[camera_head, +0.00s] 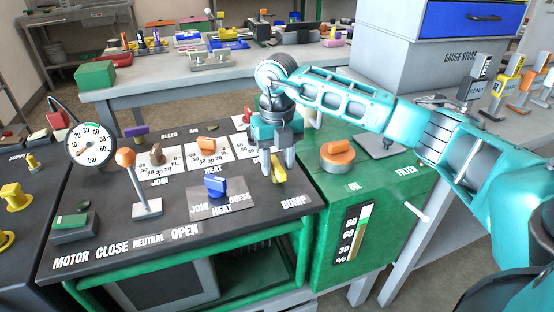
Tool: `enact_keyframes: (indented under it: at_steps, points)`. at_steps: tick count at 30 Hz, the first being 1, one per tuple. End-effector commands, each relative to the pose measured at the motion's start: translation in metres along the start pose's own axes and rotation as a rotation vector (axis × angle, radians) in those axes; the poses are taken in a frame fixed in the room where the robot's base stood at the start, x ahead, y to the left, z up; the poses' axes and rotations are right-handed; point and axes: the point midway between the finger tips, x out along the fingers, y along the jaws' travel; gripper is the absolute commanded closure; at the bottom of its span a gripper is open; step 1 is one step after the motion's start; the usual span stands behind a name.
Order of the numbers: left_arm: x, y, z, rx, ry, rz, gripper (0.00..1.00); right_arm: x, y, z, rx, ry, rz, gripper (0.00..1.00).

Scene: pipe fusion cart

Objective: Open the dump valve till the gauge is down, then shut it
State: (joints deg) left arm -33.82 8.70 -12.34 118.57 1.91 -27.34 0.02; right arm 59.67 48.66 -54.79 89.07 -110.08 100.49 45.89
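The yellow dump valve handle (279,171) stands on the dark cart top above the word DUMP. My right gripper (278,167) points down over it, with its two fingers apart on either side of the handle. I see a gap beside the handle, and no firm grip shows. The round white pressure gauge (90,145), marked in bar, stands at the cart's left; its small needle seems to point to the lower left, near the low end, but the exact reading is too small to tell. My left gripper is out of view.
An orange-knobbed lever (136,178) stands by the CLOSE, NEUTRAL and OPEN labels. A blue knob (215,186) lies left of the valve. An orange cap (337,153) tops the green oil unit (395,190) to the right. A bench with tools stands behind.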

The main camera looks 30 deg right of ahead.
Motion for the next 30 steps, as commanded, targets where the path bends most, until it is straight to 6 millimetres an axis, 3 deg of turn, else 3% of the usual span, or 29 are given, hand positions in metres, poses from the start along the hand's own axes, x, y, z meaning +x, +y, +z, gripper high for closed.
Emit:
enact_keyframes:
  at_steps: [13, 30]
  points:
    - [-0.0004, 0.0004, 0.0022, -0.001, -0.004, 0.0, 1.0, -0.0003, 0.0002, -0.0001, 0.0, 0.0, 0.0, 0.99]
    - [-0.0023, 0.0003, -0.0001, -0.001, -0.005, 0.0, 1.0, -0.0012, -0.0002, 0.0002, -0.106, 0.001, 0.0, 1.0]
